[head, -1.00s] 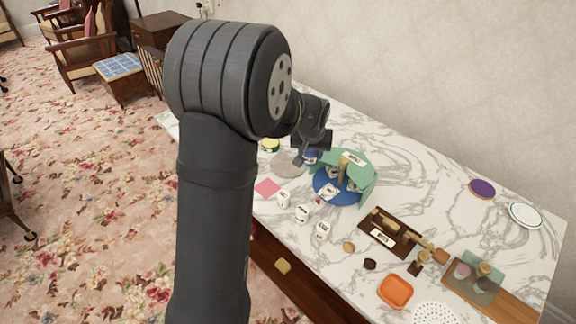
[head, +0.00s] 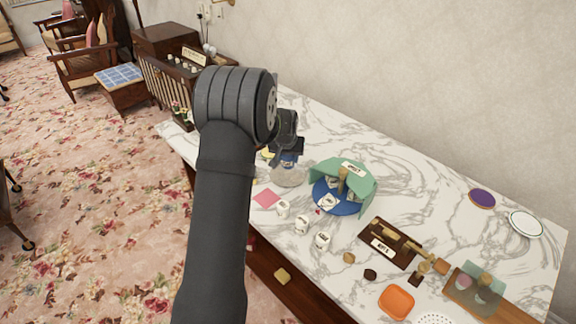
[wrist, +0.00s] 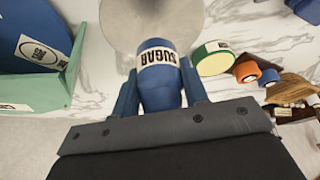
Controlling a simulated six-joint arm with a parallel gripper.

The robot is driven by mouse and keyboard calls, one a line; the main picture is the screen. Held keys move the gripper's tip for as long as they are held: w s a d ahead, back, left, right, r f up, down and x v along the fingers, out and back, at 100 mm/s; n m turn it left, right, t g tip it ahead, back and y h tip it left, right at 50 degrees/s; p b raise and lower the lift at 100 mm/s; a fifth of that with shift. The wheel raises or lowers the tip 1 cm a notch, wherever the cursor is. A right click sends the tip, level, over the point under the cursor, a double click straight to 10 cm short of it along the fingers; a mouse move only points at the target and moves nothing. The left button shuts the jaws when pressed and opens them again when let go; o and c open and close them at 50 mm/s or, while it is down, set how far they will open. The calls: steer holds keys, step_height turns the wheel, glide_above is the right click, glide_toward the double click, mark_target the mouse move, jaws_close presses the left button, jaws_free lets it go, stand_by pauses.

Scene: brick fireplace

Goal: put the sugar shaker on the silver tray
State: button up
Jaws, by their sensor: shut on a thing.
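The blue sugar shaker (wrist: 160,92), with a white SUGAR label, is between the two fingers of my gripper (wrist: 160,98), which is shut on it. In the head view the shaker (head: 288,162) shows as a small blue patch under my gripper (head: 287,156), which hides most of it. The round silver tray (head: 289,178) lies on the marble table just below and in front of the shaker. The tray (wrist: 150,18) also shows in the wrist view, with the shaker's end overlapping its edge. I cannot tell whether the shaker touches the tray.
A green-walled rack with a blue round base (head: 330,205) stands right of the tray. A green-rimmed round tin (wrist: 212,60) is close by. The table's back right is mostly clear.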

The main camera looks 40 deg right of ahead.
mark_target(288, 166)
steer(key=shift+f, duration=1.95)
steer(key=shift+f, duration=0.15)
steer(key=o, duration=1.1)
steer(key=shift+c, duration=0.2)
steer(key=v, duration=1.2)
steer(key=shift+w, duration=0.1)
